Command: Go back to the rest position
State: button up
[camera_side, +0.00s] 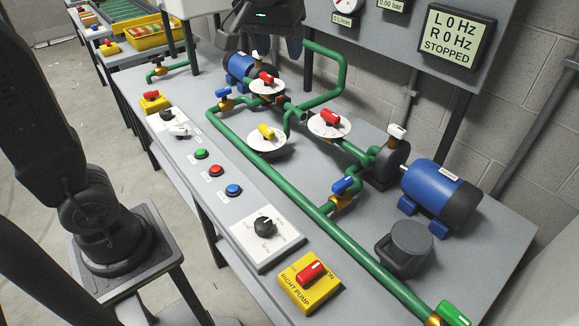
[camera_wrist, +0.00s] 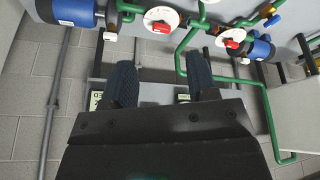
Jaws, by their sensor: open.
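My gripper (camera_wrist: 161,75) shows in the wrist view with two dark, ribbed fingers spread well apart and nothing between them. In the side view my gripper (camera_side: 262,36) is at the top edge, above the far part of the bench and in front of the wall panel. The top of it is cut off by the picture edge. It appears apart from the pipes and valves below it, though the exact height cannot be told. The grey bench (camera_side: 385,300) carries green pipes (camera_side: 262,143) and two blue pump motors, the right one (camera_side: 437,190) nearer.
A display (camera_side: 452,36) reads L 0 Hz, R 0 Hz, STOPPED. White dials with red handles (camera_side: 330,122) and blue-handled valves (camera_side: 346,185) stand up from the pipes. A yellow RIGHT PUMP switch (camera_side: 309,283) and several buttons line the front. Open floor lies left of the bench.

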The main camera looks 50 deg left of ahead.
jog(key=s+d+f+m+t, duration=0.1)
jog(key=s+f, duration=0.3)
jog(key=s, duration=0.4)
jog(key=s+d+f+m+h, duration=0.1)
jog(key=s+f+m, duration=0.3)
jog(key=s, duration=0.5)
jog(key=shift+f+m+t, duration=0.3)
jog(key=shift+f+t, duration=0.1)
